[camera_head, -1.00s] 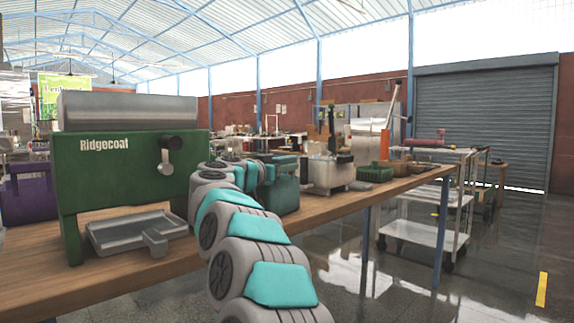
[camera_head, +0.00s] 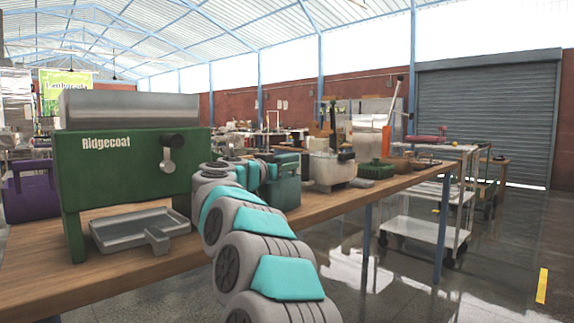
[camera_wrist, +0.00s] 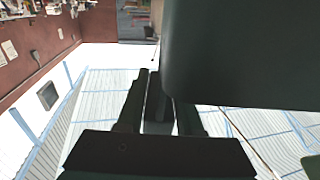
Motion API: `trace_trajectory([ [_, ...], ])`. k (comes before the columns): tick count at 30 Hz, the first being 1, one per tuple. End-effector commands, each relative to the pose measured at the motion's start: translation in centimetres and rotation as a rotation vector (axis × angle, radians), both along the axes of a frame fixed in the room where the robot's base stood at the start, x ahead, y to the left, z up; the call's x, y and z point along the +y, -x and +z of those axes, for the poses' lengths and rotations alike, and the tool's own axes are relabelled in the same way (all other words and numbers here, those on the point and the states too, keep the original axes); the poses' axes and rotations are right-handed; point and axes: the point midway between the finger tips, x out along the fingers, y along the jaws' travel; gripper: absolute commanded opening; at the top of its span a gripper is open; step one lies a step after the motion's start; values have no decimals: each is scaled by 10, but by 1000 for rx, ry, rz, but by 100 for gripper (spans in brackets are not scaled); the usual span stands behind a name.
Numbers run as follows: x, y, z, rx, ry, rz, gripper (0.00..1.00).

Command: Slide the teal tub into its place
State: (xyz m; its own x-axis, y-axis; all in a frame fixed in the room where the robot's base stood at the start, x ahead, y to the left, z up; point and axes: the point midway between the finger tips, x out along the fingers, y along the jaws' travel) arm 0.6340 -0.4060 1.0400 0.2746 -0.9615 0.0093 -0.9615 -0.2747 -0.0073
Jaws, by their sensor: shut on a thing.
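The dark teal tub (camera_head: 284,193) stands upright at the front of the wooden bench, just right of the green filler. A bar handle shows at its top. My gripper (camera_head: 262,168) is at the tub's upper left side and shut on it; the fingertips are mostly hidden by my arm. In the wrist view the tub (camera_wrist: 240,50) fills the upper right as a dark block, and the gripper's dark fingers (camera_wrist: 155,85) meet beside it. The exact grip point is hidden. The green filler (camera_head: 130,172), marked Ridgecoat, has a steel hopper, a knob and open space beneath.
A grey metal tray (camera_head: 135,230) lies below the filler. A purple box (camera_head: 30,195) is at far left. A grey machine (camera_head: 330,172), a green basket (camera_head: 375,169) and bowls stand farther right on the bench (camera_head: 330,205). A wheeled cart (camera_head: 425,200) stands beyond.

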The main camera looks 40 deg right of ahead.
Motion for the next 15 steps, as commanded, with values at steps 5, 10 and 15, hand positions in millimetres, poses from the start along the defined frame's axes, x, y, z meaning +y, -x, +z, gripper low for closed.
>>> trace_trajectory([
  [5,0,-2,-12,10,-12,1,0],
  [10,0,-3,-14,10,-15,1,0],
  [15,0,-3,-14,10,-13,1,48],
])
